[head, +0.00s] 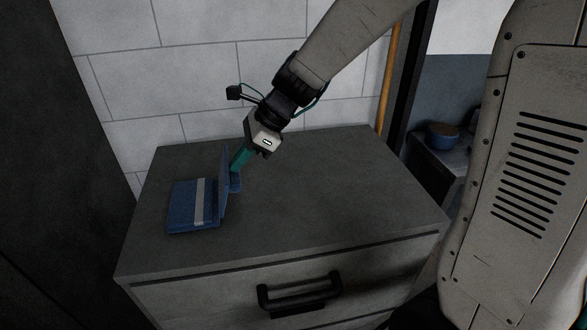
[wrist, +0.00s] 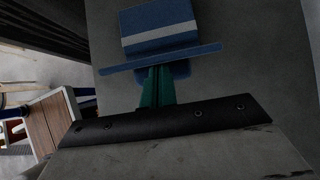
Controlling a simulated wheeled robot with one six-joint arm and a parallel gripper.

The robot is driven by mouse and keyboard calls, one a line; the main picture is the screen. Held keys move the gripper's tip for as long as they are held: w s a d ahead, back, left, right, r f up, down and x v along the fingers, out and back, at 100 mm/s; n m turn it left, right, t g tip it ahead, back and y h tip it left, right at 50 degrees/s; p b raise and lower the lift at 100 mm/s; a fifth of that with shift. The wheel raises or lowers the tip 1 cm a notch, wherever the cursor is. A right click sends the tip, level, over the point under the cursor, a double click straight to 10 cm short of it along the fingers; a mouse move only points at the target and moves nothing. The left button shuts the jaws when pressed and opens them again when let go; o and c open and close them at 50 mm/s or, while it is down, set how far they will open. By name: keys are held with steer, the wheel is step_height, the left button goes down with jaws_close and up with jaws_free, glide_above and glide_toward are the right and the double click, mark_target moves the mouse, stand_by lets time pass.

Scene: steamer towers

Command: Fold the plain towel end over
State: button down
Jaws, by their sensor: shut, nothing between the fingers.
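The blue towel (head: 185,206) lies on the grey cabinet top with a pale stripe across it. Its plain end (head: 223,182) stands upright like a thin panel, to the right of the stripe. In the wrist view the striped part (wrist: 158,24) lies flat beyond the raised plain end (wrist: 185,56). A small blue piece also lies flat on the near side of the raised panel. My gripper (head: 236,165), with green fingers, is shut and empty beside the raised end, on its right side. The fingers show in the wrist view (wrist: 157,85); whether they touch the cloth is unclear.
The cabinet top (head: 320,190) is bare to the right of the towel. A drawer with a black handle (head: 300,293) is below its front edge. A tiled wall (head: 200,60) stands behind. A blue pot (head: 442,136) sits on another surface at right.

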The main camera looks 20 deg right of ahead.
steer(key=shift+w+a+r, duration=0.15)
steer(key=shift+a+r, duration=0.4)
steer(key=shift+a, duration=0.25)
steer(key=shift+s+d+f, duration=0.2)
steer(key=shift+d+f, duration=0.5)
steer(key=shift+d, duration=0.35)
steer(key=shift+s+d+f, duration=0.2)
steer(key=shift+d+f, duration=0.5)
steer(key=shift+d, duration=0.3)
steer(key=w+v, duration=0.1)
steer(key=v, duration=0.7)
steer(key=s+d+r+n+h, duration=0.1)
steer(key=s+d+n+h, duration=0.2)
steer(key=s+n, duration=0.7)
steer(key=s+d+r+n+h, duration=0.1)
steer(key=s+d+n+h, duration=0.3)
steer(key=s+n, duration=0.6)
steer(key=shift+s+d, duration=0.75)
steer(key=shift+s, duration=1.75)
